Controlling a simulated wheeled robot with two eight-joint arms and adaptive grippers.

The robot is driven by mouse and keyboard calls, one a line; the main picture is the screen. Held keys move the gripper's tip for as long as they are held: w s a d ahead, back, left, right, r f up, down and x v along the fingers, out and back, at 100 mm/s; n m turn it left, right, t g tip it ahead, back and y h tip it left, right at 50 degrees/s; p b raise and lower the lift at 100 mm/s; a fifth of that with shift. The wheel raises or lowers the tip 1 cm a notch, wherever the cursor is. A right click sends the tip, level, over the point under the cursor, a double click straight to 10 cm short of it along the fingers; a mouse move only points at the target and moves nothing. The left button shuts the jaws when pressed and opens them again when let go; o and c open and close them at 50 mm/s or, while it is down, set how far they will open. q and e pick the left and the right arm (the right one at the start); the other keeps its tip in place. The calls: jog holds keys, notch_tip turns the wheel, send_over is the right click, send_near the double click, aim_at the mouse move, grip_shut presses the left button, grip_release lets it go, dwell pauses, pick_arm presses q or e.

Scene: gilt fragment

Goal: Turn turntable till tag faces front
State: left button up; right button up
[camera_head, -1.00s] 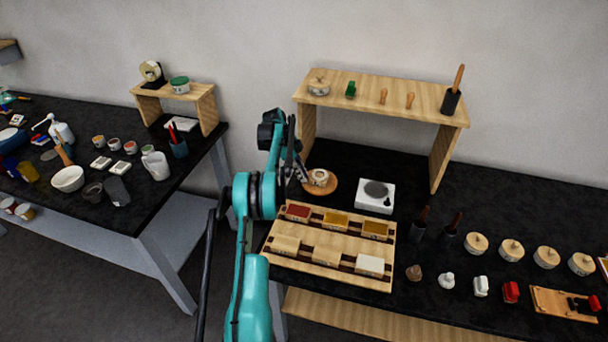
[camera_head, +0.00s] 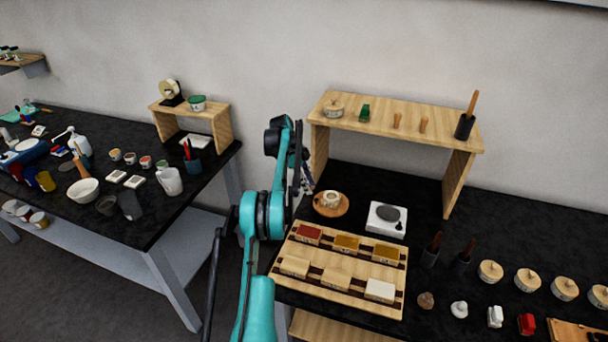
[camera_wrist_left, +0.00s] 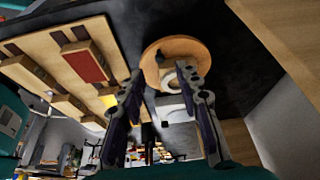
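The turntable (camera_head: 342,211) is a round wooden disc on the black bench, behind the tray of blocks. A small cream pot-like piece (camera_head: 330,198) sits on it. In the left wrist view the disc (camera_wrist_left: 199,53) is in front of the fingertips, and the cream piece is partly hidden by a finger. A small dark bit shows on the disc near the left finger. I cannot make out a tag. My left gripper (camera_head: 305,180) is beside the turntable, up and to its left; its two fingers (camera_wrist_left: 158,76) are apart with nothing held. My right gripper is not in view.
A wooden tray (camera_head: 345,272) with several coloured blocks lies in front of the turntable. A white scale-like box (camera_head: 387,218) stands to its right. A wooden shelf (camera_head: 440,124) rises behind, its left leg close to my gripper. Black bench is bare between turntable and scale.

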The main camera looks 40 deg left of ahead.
pick_arm(q)
jog(key=v, duration=0.6)
jog(key=shift+r, duration=0.2)
jog(key=shift+s+a, duration=0.1)
jog(key=shift+a, duration=0.05)
